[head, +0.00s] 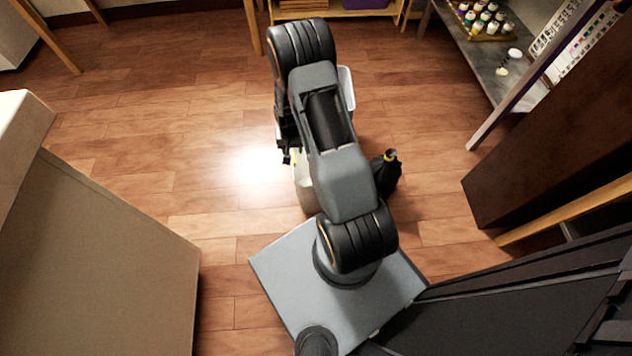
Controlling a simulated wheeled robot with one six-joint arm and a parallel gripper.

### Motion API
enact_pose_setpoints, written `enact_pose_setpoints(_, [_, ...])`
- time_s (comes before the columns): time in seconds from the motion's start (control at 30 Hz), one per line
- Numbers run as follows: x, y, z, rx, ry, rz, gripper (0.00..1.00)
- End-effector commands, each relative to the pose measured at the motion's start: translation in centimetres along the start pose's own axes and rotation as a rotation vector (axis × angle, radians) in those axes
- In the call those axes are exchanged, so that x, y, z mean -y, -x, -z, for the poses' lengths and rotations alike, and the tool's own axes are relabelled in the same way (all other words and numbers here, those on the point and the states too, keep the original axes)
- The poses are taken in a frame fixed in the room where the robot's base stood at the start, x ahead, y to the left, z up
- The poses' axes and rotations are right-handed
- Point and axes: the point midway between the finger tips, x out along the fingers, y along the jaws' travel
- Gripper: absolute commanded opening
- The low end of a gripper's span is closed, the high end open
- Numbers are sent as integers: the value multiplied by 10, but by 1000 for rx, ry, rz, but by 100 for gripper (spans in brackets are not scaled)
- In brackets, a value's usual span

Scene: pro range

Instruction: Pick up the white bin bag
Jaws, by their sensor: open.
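A pale, whitish bag (305,192), which looks like the white bin bag, stands on the wooden floor just beyond my base. My own arm covers most of it, and only its left side shows, with a bit of yellow near its top. My gripper (288,155) is mostly hidden under my arm; small dark parts of it show at the upper left of the bag. It is open. I cannot tell whether it touches the bag or how its fingers lie around it.
A black bag (386,174) with a yellow tie stands close on the right. A light grey container (347,88) shows partly behind my arm. A large beige box (100,265) is at the left, a dark brown panel (555,120) at the right. Floor (190,130) at the left is clear.

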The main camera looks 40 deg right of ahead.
Motion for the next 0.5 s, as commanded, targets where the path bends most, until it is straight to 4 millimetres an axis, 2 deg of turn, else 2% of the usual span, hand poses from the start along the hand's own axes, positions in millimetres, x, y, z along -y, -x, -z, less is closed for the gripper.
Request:
enact_pose_setpoints(0.03, [0, -9, 0, 1, 0, 0, 45])
enact_pose_setpoints(0.1, [0, -15, 0, 1, 0, 0, 45])
enact_pose_setpoints(0.37, [0, -25, 0, 0, 1, 0, 45])
enact_pose_setpoints(0.5, [0, -38, 0, 0, 1, 0, 45])
